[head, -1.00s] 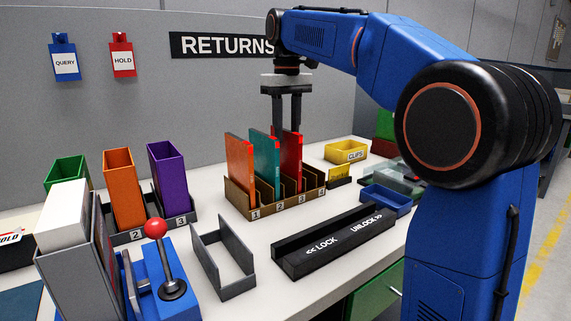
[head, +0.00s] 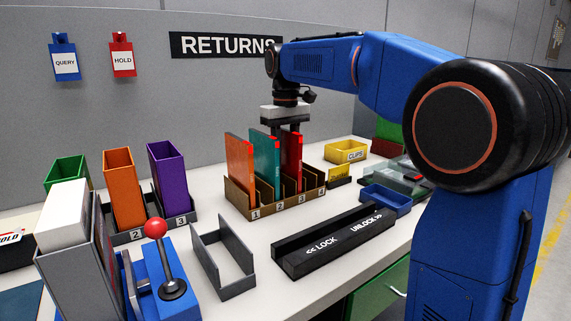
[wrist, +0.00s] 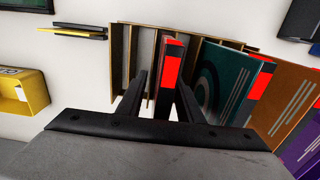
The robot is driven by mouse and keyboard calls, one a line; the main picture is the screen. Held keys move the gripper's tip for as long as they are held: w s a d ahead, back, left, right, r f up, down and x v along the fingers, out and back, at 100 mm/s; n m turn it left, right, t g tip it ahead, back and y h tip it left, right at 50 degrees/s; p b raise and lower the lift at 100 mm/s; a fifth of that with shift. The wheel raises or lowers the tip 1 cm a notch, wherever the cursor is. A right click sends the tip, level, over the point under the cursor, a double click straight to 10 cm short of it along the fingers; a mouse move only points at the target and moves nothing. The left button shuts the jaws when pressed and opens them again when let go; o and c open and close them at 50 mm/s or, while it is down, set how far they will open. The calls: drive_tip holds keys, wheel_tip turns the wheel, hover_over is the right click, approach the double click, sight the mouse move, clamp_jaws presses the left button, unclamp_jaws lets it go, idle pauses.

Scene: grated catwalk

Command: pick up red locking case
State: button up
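A slim red case (head: 291,155) stands upright in the third place of a brown slotted rack (head: 285,208). It also shows in the wrist view (wrist: 171,62), with a black spine and a bright red patch. My gripper (head: 286,132) is right above the red case, pointing down. In the wrist view my gripper (wrist: 161,84) has one finger on each side of the case's top. The fingers are apart, and a gap shows between the left finger and the case. Whether the right finger touches it I cannot tell.
A teal case (head: 264,160) and an orange case (head: 239,165) stand in the rack left of the red one. A yellow bin (head: 345,152) and a blue tray (head: 385,200) are to the right. A black LOCK/UNLOCK bar (head: 335,243) lies in front.

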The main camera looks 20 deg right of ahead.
clamp_jaws()
